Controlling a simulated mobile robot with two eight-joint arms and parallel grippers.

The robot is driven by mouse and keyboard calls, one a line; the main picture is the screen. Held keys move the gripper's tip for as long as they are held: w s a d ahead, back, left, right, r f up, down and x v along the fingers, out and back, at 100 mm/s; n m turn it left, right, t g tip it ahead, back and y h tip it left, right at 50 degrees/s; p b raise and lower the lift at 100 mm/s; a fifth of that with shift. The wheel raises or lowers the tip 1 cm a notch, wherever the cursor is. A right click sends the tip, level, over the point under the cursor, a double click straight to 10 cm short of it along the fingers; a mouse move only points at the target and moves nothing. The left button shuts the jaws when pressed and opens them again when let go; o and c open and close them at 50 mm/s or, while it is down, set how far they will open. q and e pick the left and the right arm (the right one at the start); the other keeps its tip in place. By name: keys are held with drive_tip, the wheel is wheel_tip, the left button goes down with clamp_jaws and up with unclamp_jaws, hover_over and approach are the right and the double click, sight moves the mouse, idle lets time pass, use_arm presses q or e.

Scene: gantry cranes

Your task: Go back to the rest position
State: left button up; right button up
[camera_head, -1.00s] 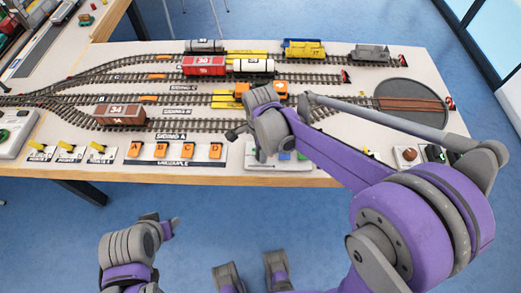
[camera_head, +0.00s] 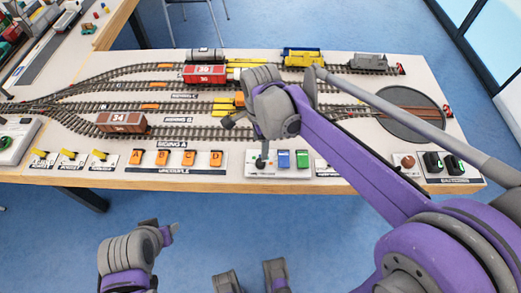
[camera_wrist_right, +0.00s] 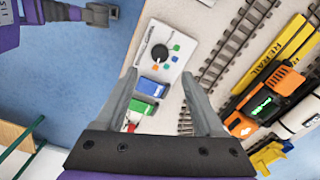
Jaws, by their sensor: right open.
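My right gripper (camera_head: 232,121) hangs over the near part of the model railway board (camera_head: 70,128), mostly hidden behind my wrist in the head view. In the right wrist view its two fingers (camera_wrist_right: 159,75) are spread wide with nothing between them. Below them is a white control panel (camera_wrist_right: 183,30) with a black knob (camera_wrist_right: 160,53), a blue button (camera_wrist_right: 152,87) and a green button (camera_wrist_right: 144,106). The gripper appears apart from the panel. My left gripper (camera_head: 170,233) shows at the lower left, over the floor in front of the table; its jaw opening does not show.
The board holds tracks, a red wagon (camera_head: 205,75), a brown wagon (camera_head: 121,123), a yellow-blue locomotive (camera_head: 303,57) and a turntable (camera_head: 399,114). Orange uncoupler buttons (camera_head: 188,158) line the near edge. A chair (camera_head: 196,12) stands behind. Blue floor (camera_head: 60,250) is open in front.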

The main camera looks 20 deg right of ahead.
drive_tip(key=shift+r, duration=0.9)
